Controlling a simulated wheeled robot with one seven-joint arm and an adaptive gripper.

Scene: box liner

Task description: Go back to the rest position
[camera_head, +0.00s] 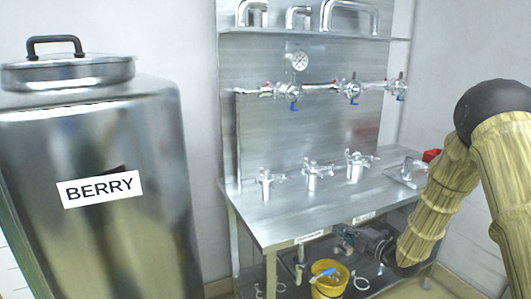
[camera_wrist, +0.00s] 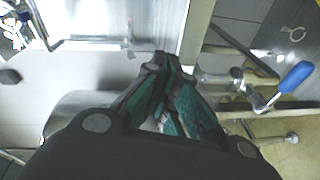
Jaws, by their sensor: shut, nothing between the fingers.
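My gripper shows in the wrist view (camera_wrist: 162,62) with its two teal-padded fingers meeting at the tips. It is shut and empty. In the head view my arm, in a tan sleeve, bends down on the right, and my gripper (camera_head: 372,243) is at the front edge of the steel bench (camera_head: 310,215), just under the tabletop level. I cannot tell from these frames whether it touches the bench.
A tank marked BERRY (camera_head: 100,235) stands at left. The bench carries several taps and a back panel (camera_head: 340,130) with valves and a gauge. Below are a yellow bucket (camera_head: 328,289) and pipework. A blue-handled valve (camera_wrist: 292,84) lies right of my fingers.

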